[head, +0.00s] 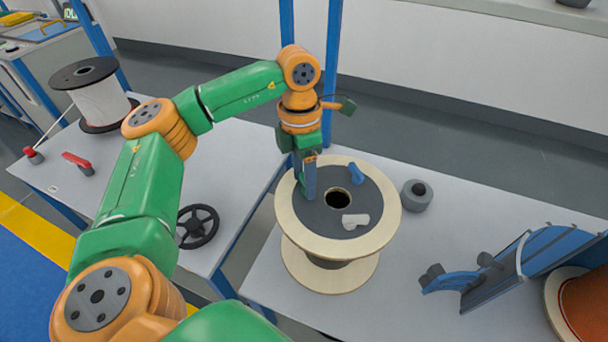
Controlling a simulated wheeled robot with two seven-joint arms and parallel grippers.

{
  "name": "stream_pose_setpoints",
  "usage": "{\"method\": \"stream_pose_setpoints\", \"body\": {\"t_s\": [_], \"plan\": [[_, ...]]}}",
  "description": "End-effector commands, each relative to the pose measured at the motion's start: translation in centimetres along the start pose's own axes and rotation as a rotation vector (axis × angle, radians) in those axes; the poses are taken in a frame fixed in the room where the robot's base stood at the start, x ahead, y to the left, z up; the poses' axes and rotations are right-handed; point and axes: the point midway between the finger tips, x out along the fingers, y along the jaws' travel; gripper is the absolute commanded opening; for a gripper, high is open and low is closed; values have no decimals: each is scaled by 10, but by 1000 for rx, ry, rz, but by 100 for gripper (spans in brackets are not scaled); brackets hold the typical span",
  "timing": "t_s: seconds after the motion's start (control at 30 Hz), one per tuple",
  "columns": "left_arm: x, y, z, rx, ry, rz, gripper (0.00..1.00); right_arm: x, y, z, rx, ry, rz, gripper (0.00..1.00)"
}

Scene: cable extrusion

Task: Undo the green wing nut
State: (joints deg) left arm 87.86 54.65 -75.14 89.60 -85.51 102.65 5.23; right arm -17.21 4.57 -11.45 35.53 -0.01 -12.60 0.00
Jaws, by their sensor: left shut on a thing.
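A wooden spool (290,223) stands on the right-hand table, with a dark grey disc (330,217) on top around a central hole. A blue wing nut (356,174) sits at the disc's upper right and a white wing nut (356,221) at its lower right. My left gripper (308,191) points down at the disc's left side, its fingers shut. No green wing nut shows in the open. The fingers hide the spot between them, where the third nut's place would be, so the held nut is covered. My right gripper is out of view.
A small grey cylinder (417,195) stands right of the spool. A blue curved guard (540,252) and an orange reel (585,306) are at far right. On the left table are a white reel (101,101), red-handled parts (77,160) and a black handwheel (198,226).

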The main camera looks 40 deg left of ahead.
Motion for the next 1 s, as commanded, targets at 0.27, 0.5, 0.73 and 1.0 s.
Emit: {"method": "stream_pose_setpoints", "body": {"t_s": [0.27,0.5,0.73,1.0], "plan": [[0,-1,-2,-215,-21,0,3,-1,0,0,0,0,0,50],[0,-2,-4,-443,-44,0,3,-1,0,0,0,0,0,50],[0,-3,-6,-660,-66,1,3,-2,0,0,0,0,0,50],[0,-6,-7,-914,-92,0,3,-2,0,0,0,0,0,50]]}}
